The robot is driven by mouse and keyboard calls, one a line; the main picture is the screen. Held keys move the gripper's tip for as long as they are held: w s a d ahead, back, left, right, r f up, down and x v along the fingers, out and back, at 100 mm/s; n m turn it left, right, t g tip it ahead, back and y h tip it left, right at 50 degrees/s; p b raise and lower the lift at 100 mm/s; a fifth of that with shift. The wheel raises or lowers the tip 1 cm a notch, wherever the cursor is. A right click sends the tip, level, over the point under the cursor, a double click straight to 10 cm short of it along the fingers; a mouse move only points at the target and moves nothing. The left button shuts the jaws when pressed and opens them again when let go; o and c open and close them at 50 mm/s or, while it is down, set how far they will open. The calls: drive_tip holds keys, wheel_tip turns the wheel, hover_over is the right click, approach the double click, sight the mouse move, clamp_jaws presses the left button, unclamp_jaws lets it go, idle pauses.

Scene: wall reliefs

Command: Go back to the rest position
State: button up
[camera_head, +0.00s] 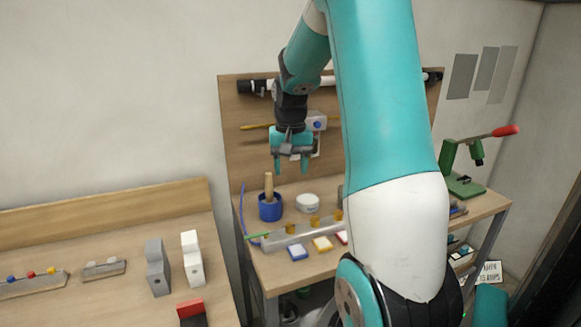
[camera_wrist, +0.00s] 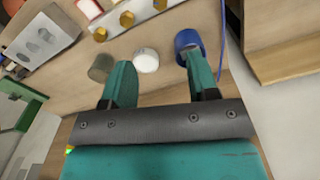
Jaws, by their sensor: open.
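My gripper (camera_head: 291,166) hangs above the workbench (camera_head: 330,260), in front of its wooden back panel (camera_head: 250,140). Its two teal fingers point down, apart, with nothing between them. In the wrist view my gripper (camera_wrist: 155,62) also shows spread fingers. A blue cup (camera_head: 270,210) with a wooden-handled tool (camera_head: 269,184) stands on the bench below. A round white container (camera_head: 307,203) is to its right. In the wrist view, the right finger overlaps the blue cup (camera_wrist: 187,39) and the white container (camera_wrist: 146,61) appears between the fingers. My arm hides part of the bench.
A green press (camera_head: 465,185) with a red-tipped lever stands right. The left table (camera_head: 125,230) carries grey (camera_head: 158,268) and white (camera_head: 192,259) blocks.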

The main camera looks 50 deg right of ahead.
idle(0.5)
drive_tip(key=s+a+r+n+t+y, duration=0.15)
drive_tip(key=a+n, duration=0.25)
drive_tip(key=a, duration=0.8)
drive_tip(key=a+r+n, duration=0.3)
drive_tip(key=a+n, duration=0.2)
drive_tip(key=a, duration=0.8)
drive_tip(key=s+a+n+g+y, duration=0.1)
drive_tip(key=s+a+n+y, duration=0.1)
drive_tip(key=s+a+n, duration=0.5)
drive_tip(key=s+a, duration=0.6)
drive_tip(key=shift+s+a+r+n+y, duration=0.25)
drive_tip(key=shift+s+n+y, duration=0.05)
drive_tip(key=shift+s+y, duration=0.1)
drive_tip(key=shift+g, duration=0.25)
